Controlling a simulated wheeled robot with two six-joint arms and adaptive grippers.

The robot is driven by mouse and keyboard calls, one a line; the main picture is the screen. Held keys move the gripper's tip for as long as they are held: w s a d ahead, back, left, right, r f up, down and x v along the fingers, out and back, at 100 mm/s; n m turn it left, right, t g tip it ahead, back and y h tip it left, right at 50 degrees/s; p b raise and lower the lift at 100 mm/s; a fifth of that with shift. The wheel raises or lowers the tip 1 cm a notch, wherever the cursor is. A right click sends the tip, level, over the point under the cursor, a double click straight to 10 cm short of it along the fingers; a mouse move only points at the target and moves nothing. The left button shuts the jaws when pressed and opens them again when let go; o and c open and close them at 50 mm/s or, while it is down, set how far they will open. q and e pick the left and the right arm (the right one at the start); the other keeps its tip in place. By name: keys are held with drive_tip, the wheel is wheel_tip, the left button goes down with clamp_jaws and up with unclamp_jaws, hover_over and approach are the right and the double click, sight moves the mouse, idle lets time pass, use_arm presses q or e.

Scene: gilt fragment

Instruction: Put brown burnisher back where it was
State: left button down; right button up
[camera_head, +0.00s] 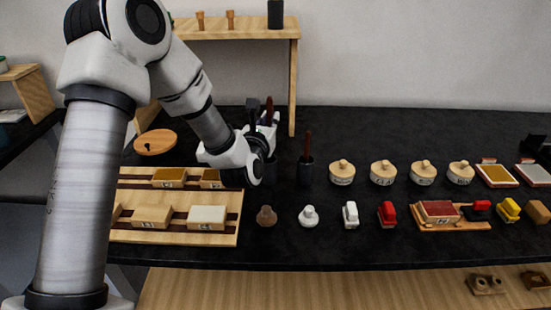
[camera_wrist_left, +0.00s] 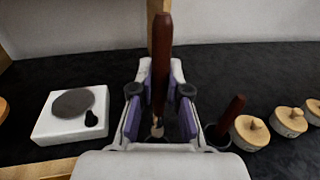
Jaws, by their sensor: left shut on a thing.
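A brown burnisher (camera_wrist_left: 162,50) stands nearly upright between the purple-padded fingers of my left gripper (camera_wrist_left: 160,112), which is shut on it. In the head view the left gripper (camera_head: 262,130) is behind the cups' row at the middle of the bench, with the burnisher's brown top (camera_head: 269,106) rising above it. The burnisher's lower end is hidden by the gripper and wrist. A second brown tool (camera_head: 308,143) stands in a dark cup (camera_head: 305,173) just to the right. It also shows tilted in the wrist view (camera_wrist_left: 231,113). My right gripper is not visible.
Several round lidded wooden pots (camera_head: 342,173) stand right of the dark cup. A wooden rack (camera_head: 222,238) with small boxes lies at left, in front of a round wooden disc (camera_head: 155,143). Small knobs and coloured blocks line the front. A shelf (camera_head: 240,35) stands behind.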

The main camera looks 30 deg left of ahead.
use_arm(q)
drive_tip(key=f, duration=0.5)
drive_tip(key=s+f, duration=0.1)
drive_tip(key=f, duration=0.2)
drive_tip(key=shift+s+d+f+p, duration=0.1)
drive_tip(key=shift+d+f+p, duration=0.1)
drive_tip(key=shift+p, duration=0.15)
drive_tip(key=shift+s+b, duration=0.15)
drive_tip(key=shift+b, duration=0.15)
drive_tip(key=c, duration=1.2)
unclamp_jaws()
drive_tip(key=shift+o, duration=0.2)
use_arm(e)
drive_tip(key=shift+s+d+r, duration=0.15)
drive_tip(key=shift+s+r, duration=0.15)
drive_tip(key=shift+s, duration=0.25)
